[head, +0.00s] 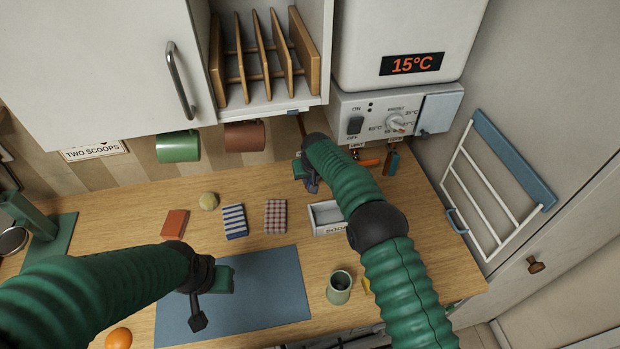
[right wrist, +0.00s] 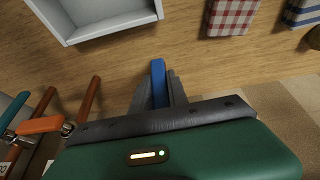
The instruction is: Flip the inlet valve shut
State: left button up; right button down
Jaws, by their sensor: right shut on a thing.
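My right gripper (head: 310,184) is at the back of the counter, below the wall cupboard and left of the heater. In the right wrist view its dark fingers (right wrist: 158,92) are shut on a narrow blue lever (right wrist: 158,78). The arm hides that lever in the head view. An orange handle (head: 369,162) and a teal one (head: 392,163) hang under the heater, apart from the gripper. They also show at the left of the right wrist view, the orange one (right wrist: 40,125) beside copper pipes. My left gripper (head: 197,316) hangs over the blue mat; its finger gap is unclear.
The heater (head: 408,45) reads 15°C above a dial panel (head: 372,122). An open white tray (head: 326,214) stands near the right arm. Folded cloths (head: 235,221), a green cup (head: 339,288) and a blue mat (head: 270,285) are on the counter. A towel rack (head: 487,180) is at the right.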

jog(key=h+b, duration=0.3)
jog(key=shift+d+f+n+t, duration=0.3)
jog(key=shift+d+f, duration=0.05)
jog(key=shift+r+h+b, duration=0.25)
jog(key=shift+h+b, duration=0.05)
jog(key=shift+r, duration=0.15)
jog(key=shift+d, duration=0.15)
jog(key=c, duration=1.4)
grip_release()
jog(key=shift+w, duration=0.1)
jog(key=shift+o, duration=0.6)
jog(key=shift+r, duration=0.1)
